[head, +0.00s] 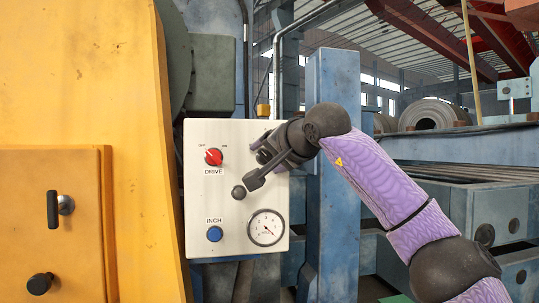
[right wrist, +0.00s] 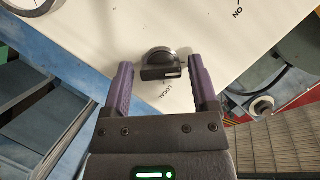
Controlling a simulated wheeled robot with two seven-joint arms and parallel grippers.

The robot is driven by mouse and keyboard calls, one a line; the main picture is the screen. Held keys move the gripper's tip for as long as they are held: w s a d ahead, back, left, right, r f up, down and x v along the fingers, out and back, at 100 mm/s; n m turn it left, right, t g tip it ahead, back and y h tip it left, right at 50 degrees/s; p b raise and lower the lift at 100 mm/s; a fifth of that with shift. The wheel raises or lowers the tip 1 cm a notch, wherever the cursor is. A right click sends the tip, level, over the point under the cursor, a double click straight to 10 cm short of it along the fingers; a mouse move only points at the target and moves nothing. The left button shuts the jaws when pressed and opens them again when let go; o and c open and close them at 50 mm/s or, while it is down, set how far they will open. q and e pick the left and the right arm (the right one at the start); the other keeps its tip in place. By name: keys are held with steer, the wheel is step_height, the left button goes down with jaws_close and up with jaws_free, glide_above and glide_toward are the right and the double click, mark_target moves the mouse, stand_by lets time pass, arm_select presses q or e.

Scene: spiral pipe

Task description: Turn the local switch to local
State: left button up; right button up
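The local switch (right wrist: 158,68) is a round black knob with a raised bar handle on the white control panel (right wrist: 185,25). The printed word LOCAL sits just below it in the right wrist view. A small white mark shows near the right end of the bar. My right gripper (right wrist: 162,82) is open, its two purple fingers on either side of the knob with gaps showing. In the head view my right gripper (head: 262,170) is in front of the panel (head: 205,270) and hides the switch. My left gripper is not in view.
The panel also carries a red DRIVE switch (head: 213,157), a blue INCH button (head: 214,234) and a round gauge (head: 266,228). A yellow machine housing (head: 80,80) stands to the left. A blue post (head: 335,150) stands to the right, behind my right arm.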

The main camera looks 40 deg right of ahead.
jaws_close()
steer(key=m, duration=0.1)
steer(key=m+t+b, duration=0.1)
steer(key=m+y+b, duration=0.1)
steer(key=m, duration=0.1)
steer(key=shift+f+t, duration=0.25)
steer(key=shift+t, duration=0.15)
steer(key=m+t+b, duration=0.1)
steer(key=m+b, duration=0.1)
steer(key=m, duration=0.1)
steer(key=shift+f+t, duration=0.1)
steer(key=shift+t, duration=0.2)
steer(key=m+t+b, duration=0.1)
steer(key=m, duration=0.1)
steer(key=m+b, duration=0.2)
steer(key=m, duration=0.1)
steer(key=shift+w+f+m+t+h, duration=0.1)
steer(key=shift+f+m+t+h, duration=0.05)
steer(key=shift+m+t+h, duration=0.2)
steer(key=shift+m+t+h+b, duration=0.3)
steer(key=shift+m+h+b, duration=0.25)
steer(key=shift+m, duration=0.5)
steer(key=shift+m+t+h+b, duration=0.3)
steer(key=shift+m+b, duration=0.4)
steer(key=shift+m, duration=0.6)
